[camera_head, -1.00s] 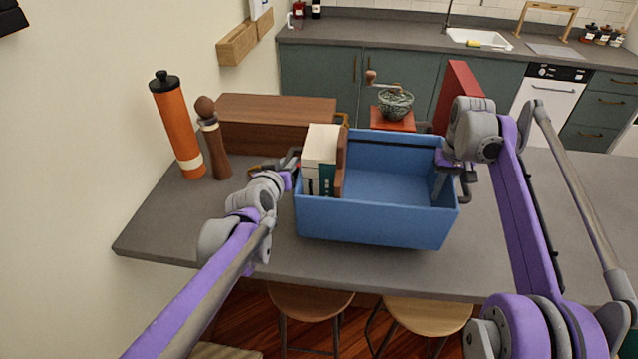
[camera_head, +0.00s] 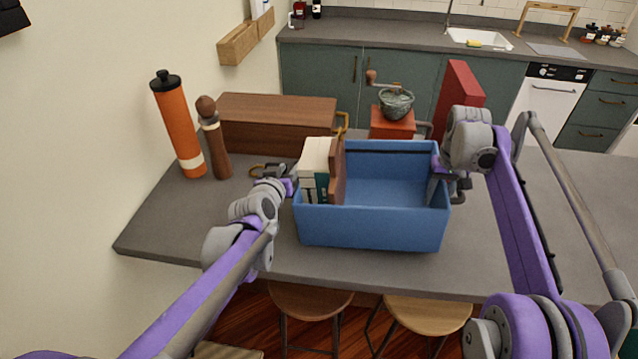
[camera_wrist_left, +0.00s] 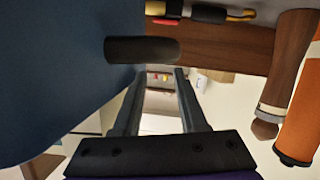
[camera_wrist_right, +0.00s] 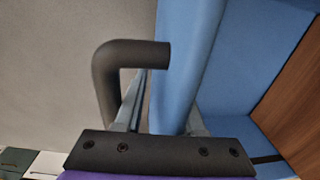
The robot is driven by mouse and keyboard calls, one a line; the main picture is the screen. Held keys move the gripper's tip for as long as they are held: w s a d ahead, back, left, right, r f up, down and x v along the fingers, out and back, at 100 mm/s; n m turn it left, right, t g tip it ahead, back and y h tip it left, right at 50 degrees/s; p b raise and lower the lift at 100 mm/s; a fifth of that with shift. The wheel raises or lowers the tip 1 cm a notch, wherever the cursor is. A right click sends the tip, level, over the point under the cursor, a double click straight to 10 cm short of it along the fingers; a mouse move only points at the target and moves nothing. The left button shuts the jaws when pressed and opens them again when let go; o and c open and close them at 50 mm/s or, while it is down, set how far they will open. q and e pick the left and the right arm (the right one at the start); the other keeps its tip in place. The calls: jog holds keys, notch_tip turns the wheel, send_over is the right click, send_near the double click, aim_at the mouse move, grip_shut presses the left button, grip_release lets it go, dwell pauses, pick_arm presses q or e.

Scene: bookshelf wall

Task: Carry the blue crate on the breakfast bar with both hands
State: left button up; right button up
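The blue crate (camera_head: 375,225) is on or just above the breakfast bar (camera_head: 180,225); I cannot tell which. It holds white-and-teal books (camera_head: 315,168) and a brown board (camera_head: 338,170) at its left end. My left gripper (camera_head: 287,186) is at its left side. In the left wrist view the crate wall (camera_wrist_left: 50,70) is at left, and a dark handle (camera_wrist_left: 142,50) crosses just beyond the parted fingers (camera_wrist_left: 160,75). My right gripper (camera_head: 442,170) is at the crate's right end.
A wooden box (camera_head: 275,120), an orange bottle (camera_head: 178,125) and a pepper mill (camera_head: 214,140) stand at the left. A coffee grinder (camera_head: 393,115) and a red item (camera_head: 460,92) stand behind the crate. Stools (camera_head: 430,315) are below the front edge.

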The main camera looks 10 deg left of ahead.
jog(key=shift+d, duration=0.1)
dwell(0.6)
pick_arm(q)
jog(key=shift+s+r, duration=0.15)
jog(key=shift+s, duration=0.3)
pick_arm(e)
jog(key=shift+r, duration=0.15)
pick_arm(q)
jog(key=v, duration=0.7)
pick_arm(e)
notch_tip(320, 180, up, 12)
jog(key=shift+s, duration=0.45)
jog(key=shift+f, duration=0.25)
